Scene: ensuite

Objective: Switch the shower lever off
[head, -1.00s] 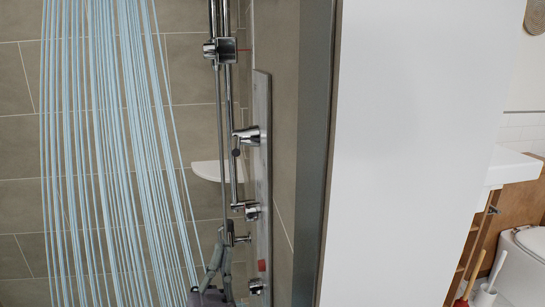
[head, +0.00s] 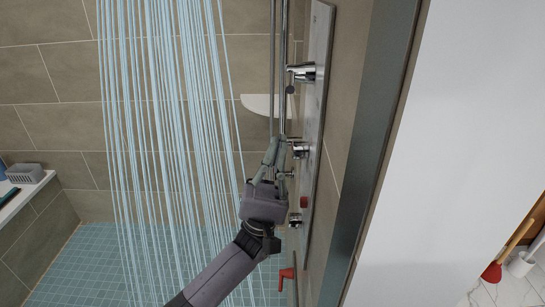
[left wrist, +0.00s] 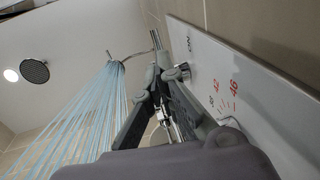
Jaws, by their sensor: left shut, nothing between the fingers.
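A grey shower panel (head: 318,70) on the right wall carries several chrome controls; I cannot tell which is the shower lever. The upper one (head: 301,73) sticks out to the left. The middle one (head: 299,148) is right beside my left gripper (head: 273,148), and touching cannot be told. My left gripper is shut and empty, pointing up along the panel. In the left wrist view, its fingertips (left wrist: 157,78) are left of a chrome knob (left wrist: 182,72) near the letters "ON". Water streams (head: 165,120) are falling. My right gripper is not in view.
A red lever-like piece (head: 287,277) sits low by the panel. A white corner shelf (head: 268,105) is behind the chrome rails. A dark-framed wall edge (head: 375,150) stands right of the panel. The blue tiled floor (head: 90,262) is clear at left.

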